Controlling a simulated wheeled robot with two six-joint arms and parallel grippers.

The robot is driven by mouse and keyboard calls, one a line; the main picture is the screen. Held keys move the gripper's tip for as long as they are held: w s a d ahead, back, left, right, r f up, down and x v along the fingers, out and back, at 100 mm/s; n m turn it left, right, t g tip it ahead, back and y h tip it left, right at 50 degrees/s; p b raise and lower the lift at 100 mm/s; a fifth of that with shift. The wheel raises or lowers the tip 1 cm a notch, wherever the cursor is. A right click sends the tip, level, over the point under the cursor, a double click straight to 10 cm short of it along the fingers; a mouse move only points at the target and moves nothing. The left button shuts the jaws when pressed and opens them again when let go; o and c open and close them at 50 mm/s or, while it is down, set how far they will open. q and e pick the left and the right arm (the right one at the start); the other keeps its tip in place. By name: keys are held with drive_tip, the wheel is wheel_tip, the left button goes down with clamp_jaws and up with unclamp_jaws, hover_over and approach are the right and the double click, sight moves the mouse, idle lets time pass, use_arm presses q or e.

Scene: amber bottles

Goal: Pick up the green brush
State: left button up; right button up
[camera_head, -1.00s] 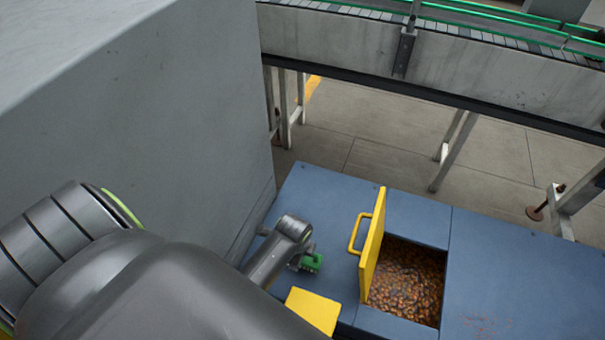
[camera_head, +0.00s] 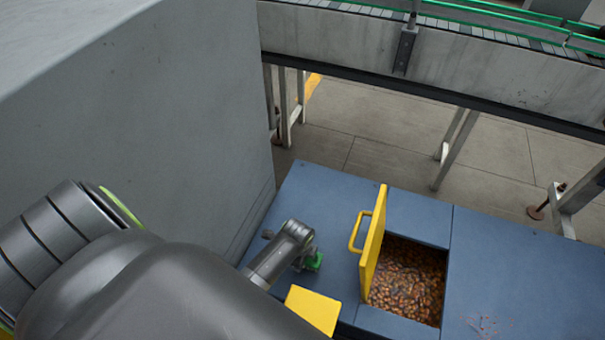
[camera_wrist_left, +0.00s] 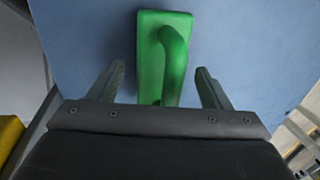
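The green brush (camera_wrist_left: 152,62) lies on the blue bench top, its curved handle facing up in the left wrist view. My left gripper (camera_wrist_left: 160,80) is open, with one finger on each side of the brush's near end and a gap on both sides. In the head view a small part of the brush (camera_head: 314,261) shows beside my left gripper (camera_head: 306,258); the rest is hidden by the wrist. My right gripper is not in view.
A yellow lid (camera_head: 373,243) stands open beside a bin of amber bottles (camera_head: 408,280). Another yellow panel (camera_head: 312,309) lies nearer. A large grey block (camera_head: 150,120) rises on the left. The blue bench (camera_head: 520,265) is clear at right.

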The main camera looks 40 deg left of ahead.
use_arm(q)
drive_tip(key=c, duration=1.1)
wheel_tip(320, 180, up, 10)
drive_tip(key=shift+r+p, duration=0.1)
drive_tip(key=shift+p, duration=0.75)
drive_tip(key=o, duration=0.4)
drive_tip(key=shift+c, duration=1.1)
